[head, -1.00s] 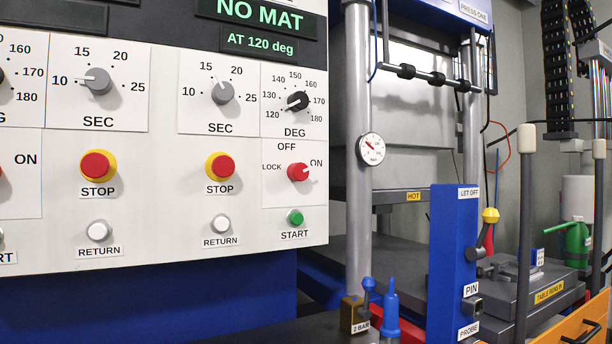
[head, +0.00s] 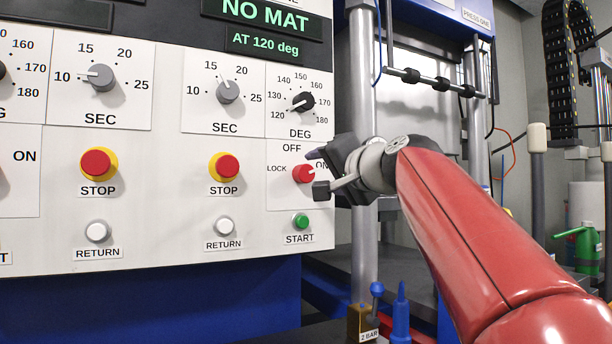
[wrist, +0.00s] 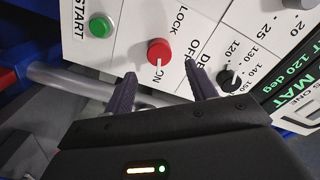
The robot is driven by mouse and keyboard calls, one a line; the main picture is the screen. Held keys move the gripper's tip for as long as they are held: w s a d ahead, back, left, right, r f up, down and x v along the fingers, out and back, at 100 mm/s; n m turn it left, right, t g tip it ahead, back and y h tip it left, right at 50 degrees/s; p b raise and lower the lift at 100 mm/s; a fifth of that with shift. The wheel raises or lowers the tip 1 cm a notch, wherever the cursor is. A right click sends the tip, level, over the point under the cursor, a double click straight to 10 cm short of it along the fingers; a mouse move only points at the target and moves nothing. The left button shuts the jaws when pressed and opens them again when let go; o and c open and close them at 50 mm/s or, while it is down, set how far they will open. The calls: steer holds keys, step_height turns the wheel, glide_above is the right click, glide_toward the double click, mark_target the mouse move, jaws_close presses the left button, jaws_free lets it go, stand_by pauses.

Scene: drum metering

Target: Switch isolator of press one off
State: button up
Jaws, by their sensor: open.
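The red isolator knob (head: 303,173) is on the white panel, with LOCK, OFF and ON marked around it. Its white pointer mark is toward ON, seen in the wrist view on the red knob (wrist: 159,50). My gripper (head: 317,172) is in front of the panel at the knob's right, its fingers spread above and below the knob's height. In the wrist view my gripper (wrist: 160,72) is open and empty, with the knob ahead between the fingertip lines. The fingers look short of the knob. My gripper partly covers the ON label in the head view.
A green START button (head: 301,221) sits just below the knob, and a black DEG dial (head: 303,101) just above. A red STOP button (head: 226,167) is to the left. A grey press column (head: 362,80) stands close on the right, behind my arm.

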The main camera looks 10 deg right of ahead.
mark_target(307, 174)
steer(key=p+x, duration=0.1)
steer(key=x, duration=0.5)
steer(key=shift+w+a+p, duration=0.15)
steer(key=shift+w+p, duration=0.15)
steer(key=shift+w, duration=0.05)
steer(key=c, duration=1)
